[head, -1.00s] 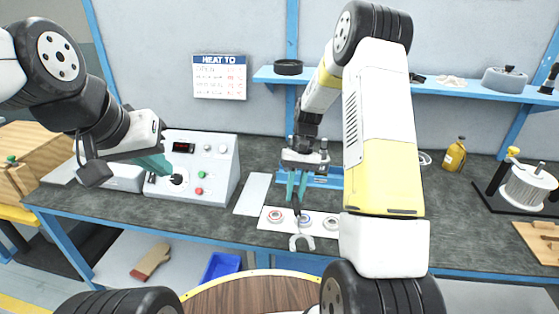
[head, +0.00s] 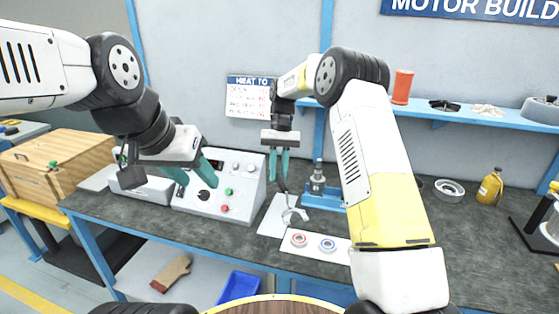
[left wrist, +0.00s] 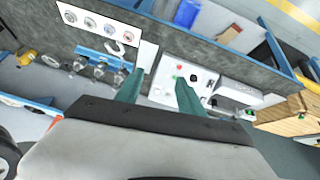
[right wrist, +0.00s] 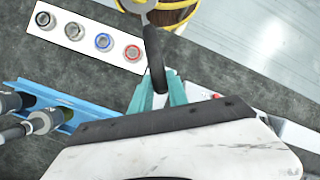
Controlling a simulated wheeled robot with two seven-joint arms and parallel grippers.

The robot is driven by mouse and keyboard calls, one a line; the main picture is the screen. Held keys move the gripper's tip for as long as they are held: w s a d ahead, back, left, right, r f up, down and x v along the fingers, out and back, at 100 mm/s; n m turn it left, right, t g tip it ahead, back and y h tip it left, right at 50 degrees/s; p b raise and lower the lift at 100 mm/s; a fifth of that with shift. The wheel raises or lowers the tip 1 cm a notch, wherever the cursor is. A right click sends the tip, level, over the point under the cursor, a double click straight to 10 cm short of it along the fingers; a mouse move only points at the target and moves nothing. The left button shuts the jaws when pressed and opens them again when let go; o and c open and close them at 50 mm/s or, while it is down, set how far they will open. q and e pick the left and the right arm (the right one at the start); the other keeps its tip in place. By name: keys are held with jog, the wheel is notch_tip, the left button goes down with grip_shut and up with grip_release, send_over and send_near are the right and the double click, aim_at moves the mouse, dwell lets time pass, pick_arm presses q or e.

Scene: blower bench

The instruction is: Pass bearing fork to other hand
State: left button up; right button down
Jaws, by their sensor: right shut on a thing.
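The bearing fork (head: 293,214) has a grey two-pronged head and a dark handle. It hangs prongs-down from my right gripper (head: 279,177) above the bench. In the right wrist view, the fork's handle (right wrist: 155,62) is between the shut teal fingers, and its grey head is partly cut off at the top edge. My left gripper (head: 197,174) is to the left, in front of the control box, apart from the fork. The left wrist view shows the left fingers (left wrist: 158,88) spread with nothing between them.
The white control box (head: 225,185) stands behind the left gripper. A white card with coloured bearing rings (head: 313,245) lies near the bench's front edge. A blue fixture (head: 322,196) stands right of the fork. The air between both grippers is clear.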

pick_arm(q)
jog(key=w+d+m+g, duration=0.1)
jog(key=w+d+m, duration=0.1)
jog(key=w+m, duration=0.4)
jog(key=m+g, duration=0.4)
jog(key=m, duration=2.1)
send_near(285, 186)
jog(key=x, duration=1)
grip_shut()
